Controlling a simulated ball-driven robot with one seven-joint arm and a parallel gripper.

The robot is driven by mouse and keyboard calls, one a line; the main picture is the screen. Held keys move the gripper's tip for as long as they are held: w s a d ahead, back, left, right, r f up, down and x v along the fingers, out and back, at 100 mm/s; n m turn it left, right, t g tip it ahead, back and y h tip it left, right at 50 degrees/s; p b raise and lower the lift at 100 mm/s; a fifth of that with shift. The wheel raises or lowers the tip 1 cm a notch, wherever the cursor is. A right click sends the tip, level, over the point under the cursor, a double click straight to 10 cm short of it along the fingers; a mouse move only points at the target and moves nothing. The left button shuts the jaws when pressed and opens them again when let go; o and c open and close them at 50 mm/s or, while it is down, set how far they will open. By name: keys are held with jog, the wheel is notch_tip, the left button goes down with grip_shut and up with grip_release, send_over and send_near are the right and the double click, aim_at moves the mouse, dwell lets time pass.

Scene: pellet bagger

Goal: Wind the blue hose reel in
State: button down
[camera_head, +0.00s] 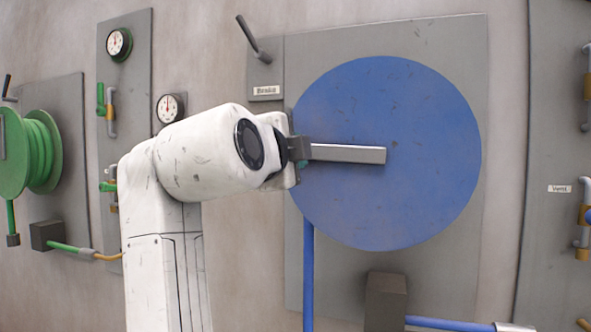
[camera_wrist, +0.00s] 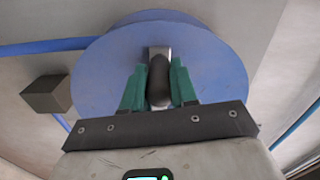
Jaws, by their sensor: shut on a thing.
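The blue hose reel (camera_head: 420,110) is a large disc on a grey wall panel; it also fills the upper middle of the wrist view (camera_wrist: 105,75). A grey crank arm (camera_head: 350,153) runs from the disc's centre to the left. In the wrist view a dark crank handle (camera_wrist: 159,82) stands out from it. My gripper (camera_head: 301,152) is at the crank's left end, its green fingers (camera_wrist: 159,72) shut on the handle. The blue hose (camera_head: 308,275) hangs down from the reel's left side. My wrist hides the handle in the head view.
A lever labelled "Brake" (camera_head: 265,90) is on the wall up left of the reel. A dark box (camera_head: 386,300) juts out below the reel, beside a blue pipe (camera_head: 450,324). A green reel (camera_head: 40,150) and gauges (camera_head: 118,44) are left; a "Vent" panel (camera_head: 558,189) is right.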

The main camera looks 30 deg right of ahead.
jog(key=shift+r+m, duration=0.9)
jog(key=shift+r, duration=0.15)
jog(key=shift+s, duration=0.1)
jog(key=c, duration=0.9)
grip_release()
jog(key=shift+d, duration=0.1)
jog(key=v, duration=1)
jog(key=shift+s+a, duration=0.25)
jog(key=shift+a, duration=0.1)
